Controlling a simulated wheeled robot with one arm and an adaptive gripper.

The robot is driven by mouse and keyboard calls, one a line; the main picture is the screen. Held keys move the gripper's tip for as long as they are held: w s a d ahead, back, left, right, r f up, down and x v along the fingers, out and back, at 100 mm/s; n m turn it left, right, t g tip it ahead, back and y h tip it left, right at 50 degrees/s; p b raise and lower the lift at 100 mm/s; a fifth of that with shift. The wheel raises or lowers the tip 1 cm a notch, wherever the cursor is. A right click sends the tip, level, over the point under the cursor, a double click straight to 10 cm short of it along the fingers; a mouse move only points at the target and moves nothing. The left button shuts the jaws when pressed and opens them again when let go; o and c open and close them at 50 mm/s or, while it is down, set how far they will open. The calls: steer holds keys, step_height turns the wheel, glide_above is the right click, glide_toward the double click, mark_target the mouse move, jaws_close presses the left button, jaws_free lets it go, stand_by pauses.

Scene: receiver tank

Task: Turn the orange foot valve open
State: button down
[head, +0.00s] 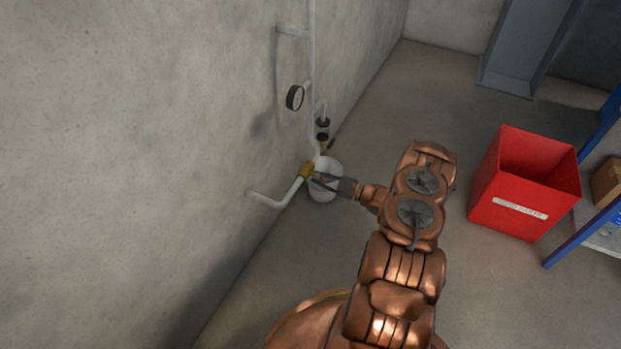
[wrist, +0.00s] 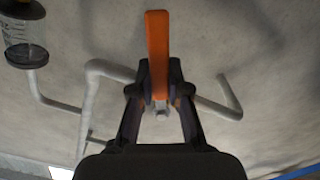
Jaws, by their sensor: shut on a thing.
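The orange foot valve's lever (wrist: 158,45) stands upright in the middle of the wrist view. My gripper (wrist: 160,90) is shut on the lever, with one dark finger on each side of it. In the head view my gripper (head: 318,180) reaches left to the valve at the wall. The lever itself is too small and covered to make out clearly there.
A white pipe (head: 282,199) bends into the wall. A red bin (head: 525,185) and a blue-framed shelf (head: 583,235) stand at the right. The floor between is clear.

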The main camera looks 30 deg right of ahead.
steer(key=shift+a, duration=0.1)
stand_by(0.3)
steer(key=c, duration=1.1)
jaws_free()
steer(key=v, duration=1.2)
